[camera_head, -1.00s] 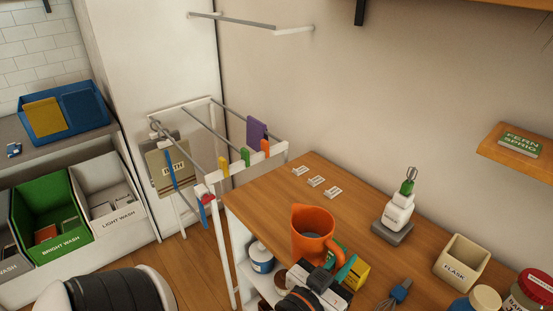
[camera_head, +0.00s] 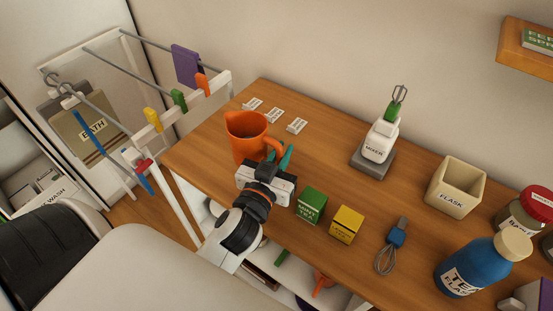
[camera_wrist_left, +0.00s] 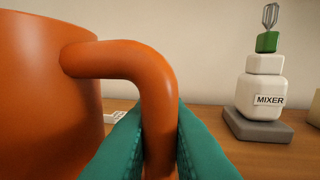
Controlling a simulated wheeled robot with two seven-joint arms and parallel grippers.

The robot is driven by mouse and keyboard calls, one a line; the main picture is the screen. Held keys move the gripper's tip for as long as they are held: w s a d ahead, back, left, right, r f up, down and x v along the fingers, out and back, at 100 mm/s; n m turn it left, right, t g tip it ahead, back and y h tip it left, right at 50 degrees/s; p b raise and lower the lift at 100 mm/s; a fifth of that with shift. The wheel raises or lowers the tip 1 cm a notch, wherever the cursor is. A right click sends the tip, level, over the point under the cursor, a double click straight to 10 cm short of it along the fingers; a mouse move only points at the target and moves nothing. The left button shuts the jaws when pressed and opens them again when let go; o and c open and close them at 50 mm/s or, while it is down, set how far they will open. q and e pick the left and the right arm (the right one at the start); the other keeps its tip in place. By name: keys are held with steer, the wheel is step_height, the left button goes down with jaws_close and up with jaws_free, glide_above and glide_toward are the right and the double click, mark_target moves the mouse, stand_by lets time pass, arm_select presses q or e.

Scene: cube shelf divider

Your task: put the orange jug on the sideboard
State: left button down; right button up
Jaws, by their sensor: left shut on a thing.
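The orange jug (camera_head: 246,136) is upright at the left part of the wooden sideboard top (camera_head: 330,166). From the head view I cannot tell whether its base touches the wood. My left gripper (camera_head: 279,156) is shut on the jug's handle, its teal fingers on either side of it. In the left wrist view the handle (camera_wrist_left: 157,92) runs down between the fingers, and the jug's body (camera_wrist_left: 45,90) fills the left side. My right gripper is not in view.
White label cards (camera_head: 274,115) lie behind the jug. A drying rack (camera_head: 183,197) is close on the left.

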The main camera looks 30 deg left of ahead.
arm_select(q)
step_height(320, 180, down, 4)
steer(key=shift+b, duration=0.5)
steer(key=shift+w+a, duration=0.1)
steer(key=shift+f, duration=0.15)
steer(key=c, duration=1.4)
jaws_free()
steer(key=shift+c, duration=0.2)
steer(key=shift+o, duration=0.2)
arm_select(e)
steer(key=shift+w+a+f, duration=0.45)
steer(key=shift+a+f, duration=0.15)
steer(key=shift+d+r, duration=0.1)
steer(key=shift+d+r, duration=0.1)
